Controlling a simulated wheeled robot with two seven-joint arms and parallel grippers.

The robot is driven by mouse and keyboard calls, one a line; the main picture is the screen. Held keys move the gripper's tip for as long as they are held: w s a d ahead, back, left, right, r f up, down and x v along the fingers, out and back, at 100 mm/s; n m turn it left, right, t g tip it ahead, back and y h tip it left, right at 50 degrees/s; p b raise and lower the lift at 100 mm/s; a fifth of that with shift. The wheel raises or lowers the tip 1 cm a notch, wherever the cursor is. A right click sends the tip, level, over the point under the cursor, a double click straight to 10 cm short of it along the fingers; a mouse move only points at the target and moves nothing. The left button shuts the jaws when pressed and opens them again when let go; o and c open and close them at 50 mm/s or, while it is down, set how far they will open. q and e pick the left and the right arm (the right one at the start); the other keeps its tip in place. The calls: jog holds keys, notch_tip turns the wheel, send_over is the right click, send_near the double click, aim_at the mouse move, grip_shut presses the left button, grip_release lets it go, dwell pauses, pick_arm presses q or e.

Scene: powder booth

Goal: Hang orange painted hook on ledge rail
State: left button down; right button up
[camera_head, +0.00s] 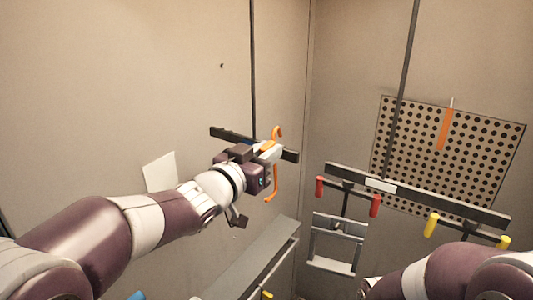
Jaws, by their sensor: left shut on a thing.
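An orange painted hook (274,184) with a curved top and a curved lower end is upright in my left gripper (268,152). The gripper is shut on it near its upper middle, which the jaws partly hide. The hook is in front of a dark bar on the wall; the gap between them is hard to judge. A grey ledge (243,263) with a light rail (276,262) along its front runs below the hook, apart from it. My right arm is at the lower right; its gripper is not clearly visible.
A dark bar (218,132) hangs at the left wall. Another bar (450,204) at right carries red (375,206) and yellow (431,225) handles. A perforated panel (490,150) and a grey frame (333,266) are at right. A white sheet (160,172) is on the left wall.

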pick_arm(q)
jog(key=shift+s+a, duration=0.2)
jog(key=shift+s, duration=0.05)
jog(key=v, duration=0.8)
jog(key=shift+s, duration=0.2)
jog(key=shift+w+f, duration=0.1)
